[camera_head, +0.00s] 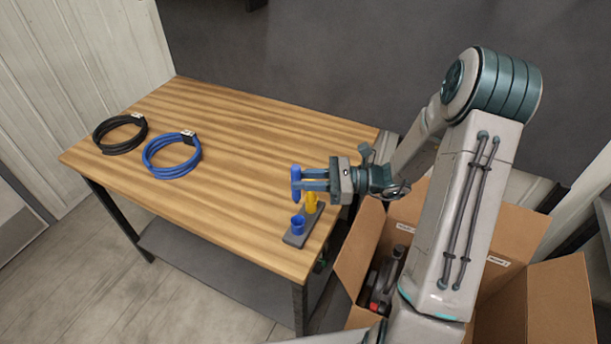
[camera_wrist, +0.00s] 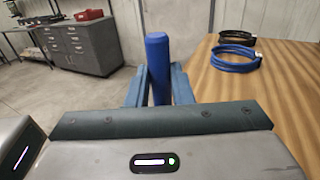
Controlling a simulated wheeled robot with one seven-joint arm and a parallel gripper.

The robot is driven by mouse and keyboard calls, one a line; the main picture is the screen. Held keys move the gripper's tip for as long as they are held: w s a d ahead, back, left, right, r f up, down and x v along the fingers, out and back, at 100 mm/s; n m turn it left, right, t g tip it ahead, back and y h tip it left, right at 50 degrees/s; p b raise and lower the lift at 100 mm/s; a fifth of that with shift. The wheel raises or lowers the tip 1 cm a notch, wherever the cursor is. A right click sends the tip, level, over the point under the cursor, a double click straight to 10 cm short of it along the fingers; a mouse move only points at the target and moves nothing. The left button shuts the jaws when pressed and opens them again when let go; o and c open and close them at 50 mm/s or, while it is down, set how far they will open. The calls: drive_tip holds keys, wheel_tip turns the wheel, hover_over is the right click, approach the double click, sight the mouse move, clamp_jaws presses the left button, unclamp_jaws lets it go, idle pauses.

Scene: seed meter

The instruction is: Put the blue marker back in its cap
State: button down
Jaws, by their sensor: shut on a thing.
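The blue marker (camera_head: 296,182) is upright between the fingertips of my gripper (camera_head: 298,184). In the wrist view the marker (camera_wrist: 158,68) stands between the two blue-grey fingers, and its lower end is hidden by my gripper. A dark grey holder (camera_head: 296,239) sits near the right front corner of the wooden table. The blue cap (camera_head: 298,224) stands open in the holder, below the marker and apart from it. A yellow marker (camera_head: 311,201) stands in the holder behind the blue cap, partly hidden by my gripper.
A blue cable coil (camera_head: 149,168) and a black cable coil (camera_head: 97,136) lie on the left of the wooden table (camera_head: 225,220). An open cardboard box (camera_head: 510,303) stands right of the table, under my arm. The middle of the table is clear.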

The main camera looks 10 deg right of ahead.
sight(300, 198)
drive_tip(key=shift+f+b, duration=2.4)
drive_tip(key=shift+f, duration=1)
drive_tip(key=shift+d+f, duration=0.1)
drive_tip(key=shift+f, duration=0.35)
drive_tip(key=shift+f+b, duration=0.35)
drive_tip(key=shift+f, duration=0.25)
drive_tip(key=shift+f+b, duration=0.25)
drive_tip(key=shift+b, duration=0.05)
drive_tip(key=shift+f, duration=0.25)
drive_tip(key=shift+f, duration=0.25)
drive_tip(key=shift+f+b, duration=0.75)
